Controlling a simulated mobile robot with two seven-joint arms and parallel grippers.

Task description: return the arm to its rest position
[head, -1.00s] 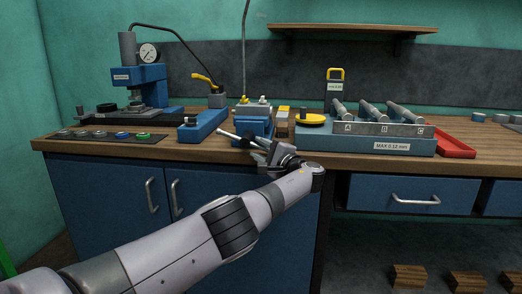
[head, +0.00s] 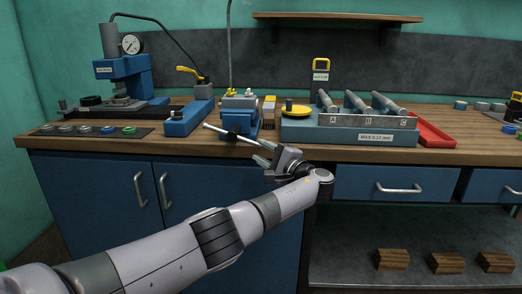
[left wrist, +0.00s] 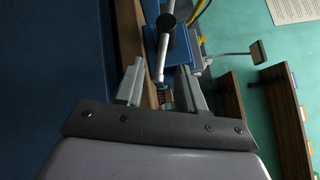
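My left arm (head: 215,238) reaches in from the lower left in the head view. My left gripper (head: 264,154) is in front of the bench edge, just below and right of the end of a small blue vise's (head: 240,121) handle bar (head: 220,133). In the left wrist view the two fingers (left wrist: 160,72) stand apart with nothing held between them. The metal bar with its dark knob (left wrist: 167,22) shows beyond the fingertips. My right gripper is not in view.
The wooden bench (head: 75,150) carries a blue press (head: 125,78), a blue rack (head: 345,137) with several cylinders, and a red tray (head: 434,135). Blue cupboard doors (head: 95,195) and a drawer (head: 400,185) are below. Wooden blocks (head: 446,262) lie on the lower shelf.

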